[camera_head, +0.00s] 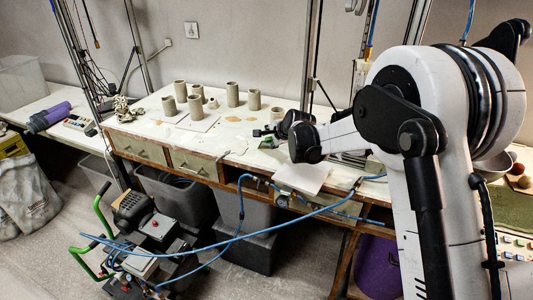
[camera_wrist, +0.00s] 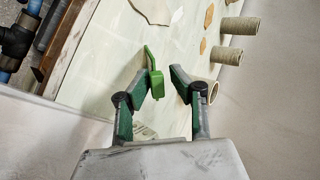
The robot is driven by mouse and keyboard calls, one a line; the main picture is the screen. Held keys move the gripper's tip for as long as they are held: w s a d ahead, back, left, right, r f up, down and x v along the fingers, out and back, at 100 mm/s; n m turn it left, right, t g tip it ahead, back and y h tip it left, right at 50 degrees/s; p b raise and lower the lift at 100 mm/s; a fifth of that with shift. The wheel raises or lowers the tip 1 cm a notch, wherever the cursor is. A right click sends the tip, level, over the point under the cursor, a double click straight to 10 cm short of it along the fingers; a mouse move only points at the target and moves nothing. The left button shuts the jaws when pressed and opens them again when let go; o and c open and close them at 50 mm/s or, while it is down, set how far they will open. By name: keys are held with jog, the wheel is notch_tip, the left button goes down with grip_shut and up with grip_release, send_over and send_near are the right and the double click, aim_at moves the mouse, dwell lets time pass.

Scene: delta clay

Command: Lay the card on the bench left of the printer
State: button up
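My gripper (camera_head: 268,133) is over the bench (camera_head: 236,152), left of the frame posts and the white equipment there, which may be the printer. In the wrist view my gripper (camera_wrist: 167,82) has its two dark green fingertips apart. A small bright green piece (camera_wrist: 156,84) is beside the left fingertip, with a gap to the right fingertip. It may be the card, seen nearly edge-on; I cannot tell whether it touches the left finger.
Several clay cylinders (camera_head: 194,106) stand on the bench to the left, beside a white sheet (camera_head: 199,122) and flat clay pieces. A white board (camera_head: 302,177) is at the front edge. Blue hoses (camera_head: 238,238) cross in front. Bare bench surface shows around my gripper.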

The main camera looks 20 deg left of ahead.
jog(key=p+v, duration=0.1)
jog(key=v, duration=0.6)
jog(key=shift+r, duration=0.15)
jog(key=shift+s+d, duration=0.1)
jog(key=shift+s, duration=0.05)
notch_tip(320, 180, up, 8)
jog(key=s+d+p, duration=0.1)
jog(key=p, duration=0.2)
jog(key=shift+s+d, duration=0.25)
jog(key=shift+d, duration=0.05)
jog(key=shift+d, duration=0.1)
